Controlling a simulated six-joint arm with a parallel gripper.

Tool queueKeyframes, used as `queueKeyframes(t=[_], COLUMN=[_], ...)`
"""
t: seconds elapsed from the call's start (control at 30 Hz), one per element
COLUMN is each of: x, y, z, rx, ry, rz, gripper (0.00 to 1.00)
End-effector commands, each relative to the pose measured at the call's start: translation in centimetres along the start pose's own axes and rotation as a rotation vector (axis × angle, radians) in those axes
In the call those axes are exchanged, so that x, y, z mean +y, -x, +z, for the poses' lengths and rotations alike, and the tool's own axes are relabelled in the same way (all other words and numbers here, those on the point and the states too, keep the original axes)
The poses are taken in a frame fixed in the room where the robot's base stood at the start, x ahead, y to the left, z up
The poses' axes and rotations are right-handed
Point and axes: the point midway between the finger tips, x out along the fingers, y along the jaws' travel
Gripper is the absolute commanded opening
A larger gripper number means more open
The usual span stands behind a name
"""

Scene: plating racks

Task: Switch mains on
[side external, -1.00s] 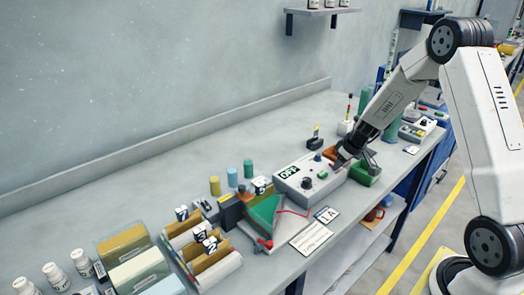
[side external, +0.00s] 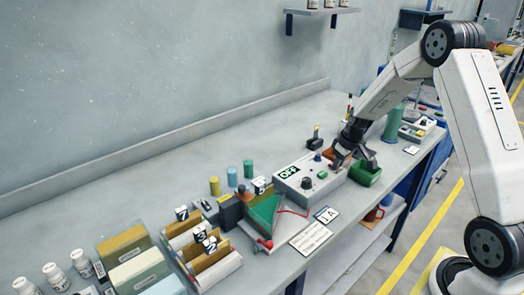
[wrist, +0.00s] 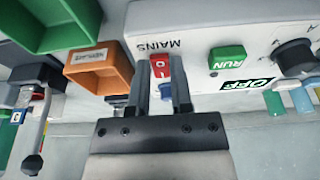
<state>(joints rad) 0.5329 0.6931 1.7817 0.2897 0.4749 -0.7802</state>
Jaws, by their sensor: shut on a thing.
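The control box (side external: 300,190) is white and stands on the bench. It also shows in the wrist view (wrist: 205,50), with the red mains switch (wrist: 160,66) beside the upside-down word MAINS, a green RUN button (wrist: 227,57), a black knob (wrist: 295,52) and an OFF sign (wrist: 247,86). The sign also reads OFF in the side view (side external: 289,172). My gripper (wrist: 161,75) is over the end of the box by the bins, its fingers shut on the red switch, one on each side. In the side view, my gripper (side external: 354,162) hides the switch.
A green bin (wrist: 70,38) and an orange bin (wrist: 100,72) stand close beside the box's mains end. Coloured cylinders (side external: 232,177), a green-red wedge fixture (side external: 264,216) and file racks (side external: 212,262) are to the left.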

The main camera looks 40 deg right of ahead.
Motion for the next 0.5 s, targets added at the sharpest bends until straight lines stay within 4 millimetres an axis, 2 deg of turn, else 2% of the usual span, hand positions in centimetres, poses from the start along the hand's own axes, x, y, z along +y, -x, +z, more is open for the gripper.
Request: queueKeyframes(t=[0.5], x=[-0.30], y=[0.04], z=[-0.86], rx=[-0.220], ry=[0.004], rz=[0.003], gripper=[0.00])
